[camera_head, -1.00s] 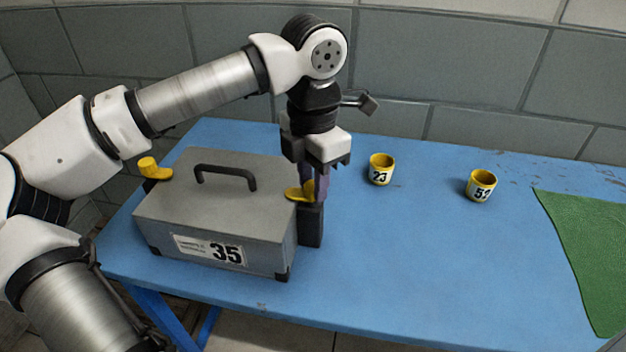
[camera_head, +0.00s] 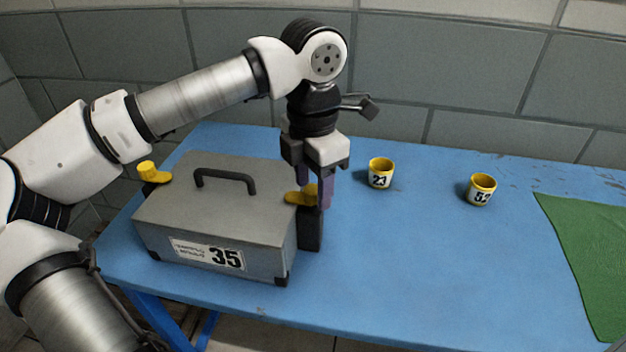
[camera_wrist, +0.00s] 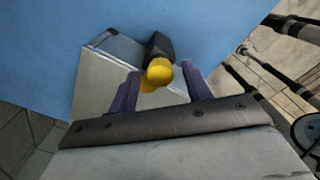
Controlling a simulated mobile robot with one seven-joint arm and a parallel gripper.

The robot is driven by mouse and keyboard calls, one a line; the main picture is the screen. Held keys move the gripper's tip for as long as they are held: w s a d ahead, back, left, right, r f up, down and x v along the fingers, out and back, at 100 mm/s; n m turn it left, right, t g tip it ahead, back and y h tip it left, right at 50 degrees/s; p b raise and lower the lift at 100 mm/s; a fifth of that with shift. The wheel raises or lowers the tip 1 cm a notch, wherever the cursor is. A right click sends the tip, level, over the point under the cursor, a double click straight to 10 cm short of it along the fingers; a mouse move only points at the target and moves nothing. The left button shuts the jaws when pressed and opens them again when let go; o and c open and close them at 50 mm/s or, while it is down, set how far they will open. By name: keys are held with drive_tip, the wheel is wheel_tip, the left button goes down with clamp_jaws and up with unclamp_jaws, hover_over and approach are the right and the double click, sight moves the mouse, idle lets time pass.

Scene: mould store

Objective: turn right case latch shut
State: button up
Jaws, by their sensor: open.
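The grey case (camera_head: 215,215), labelled 35, stands closed on the blue table, with a black handle on its lid. The right case latch (camera_head: 299,198) is a yellow knob and lever on a black block (camera_head: 311,230) at the case's right side. Its lever points left over the lid's edge. My gripper (camera_head: 316,200) points down at this latch with its purple fingers apart. In the wrist view the yellow knob (camera_wrist: 158,72) lies between the open fingers; I cannot tell whether either touches it. The left latch (camera_head: 150,172), also yellow, sits at the case's back left.
Two yellow cups, numbered 23 (camera_head: 380,173) and 52 (camera_head: 481,190), stand to the right of the case on the blue table (camera_head: 400,260). A green cloth (camera_head: 590,250) lies at the right edge. The table between the case and the cloth is largely clear at the front.

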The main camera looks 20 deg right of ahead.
sight(313, 189)
wheel_tip(313, 189, up, 14)
idle(0.6)
drive_tip(key=shift+f, duration=0.1)
